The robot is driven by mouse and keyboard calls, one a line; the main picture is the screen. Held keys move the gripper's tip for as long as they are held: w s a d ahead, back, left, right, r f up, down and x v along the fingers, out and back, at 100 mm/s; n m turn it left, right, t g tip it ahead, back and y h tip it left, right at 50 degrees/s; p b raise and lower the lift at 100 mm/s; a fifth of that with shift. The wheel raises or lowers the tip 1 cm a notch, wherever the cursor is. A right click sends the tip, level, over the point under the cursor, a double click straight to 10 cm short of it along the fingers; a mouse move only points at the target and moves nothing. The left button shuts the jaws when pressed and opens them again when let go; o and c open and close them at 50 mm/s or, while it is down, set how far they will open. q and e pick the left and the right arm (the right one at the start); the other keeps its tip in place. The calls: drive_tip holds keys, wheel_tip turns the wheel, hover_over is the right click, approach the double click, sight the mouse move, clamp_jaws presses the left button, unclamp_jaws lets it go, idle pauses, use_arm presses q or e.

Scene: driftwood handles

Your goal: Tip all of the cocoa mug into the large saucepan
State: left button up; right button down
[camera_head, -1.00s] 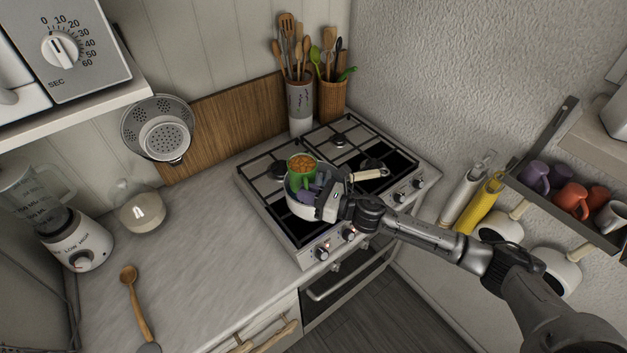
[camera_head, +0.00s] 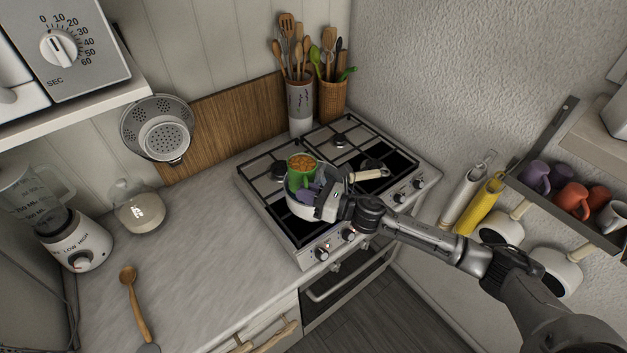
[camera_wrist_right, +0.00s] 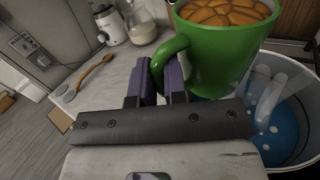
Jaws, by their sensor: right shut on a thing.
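The green mug (camera_head: 300,176), filled with brown cocoa-like contents, stands about upright over the large saucepan (camera_head: 329,211) on the stove. It also shows in the right wrist view (camera_wrist_right: 217,62), with its contents near the rim. My right gripper (camera_head: 311,191) is shut on the mug's handle; its purple fingers (camera_wrist_right: 160,80) sit either side of the handle in the right wrist view. The saucepan (camera_wrist_right: 306,148) shows at the right there, with a blue inside and pale spots. My gripper hides part of the saucepan in the head view. My left gripper is not in view.
The saucepan's pale handle (camera_head: 368,175) points right across the stove (camera_head: 262,205). A blender (camera_head: 80,243), a glass jug (camera_head: 139,208) and a wooden spoon (camera_head: 135,300) are on the left counter, whose middle is clear.

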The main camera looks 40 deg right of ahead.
drive_tip(key=shift+r, duration=0.15)
drive_tip(key=shift+r+m, duration=0.15)
drive_tip(key=shift+m, duration=0.15)
idle(0.5)
idle(0.4)
drive_tip(key=shift+m+b, duration=0.3)
drive_tip(key=shift+t, duration=0.3)
idle(0.5)
drive_tip(key=shift+m+b, duration=0.4)
idle(0.9)
drive_tip(key=shift+m+t+b, duration=0.3)
drive_tip(key=shift+m, duration=0.1)
drive_tip(key=shift+r, duration=0.1)
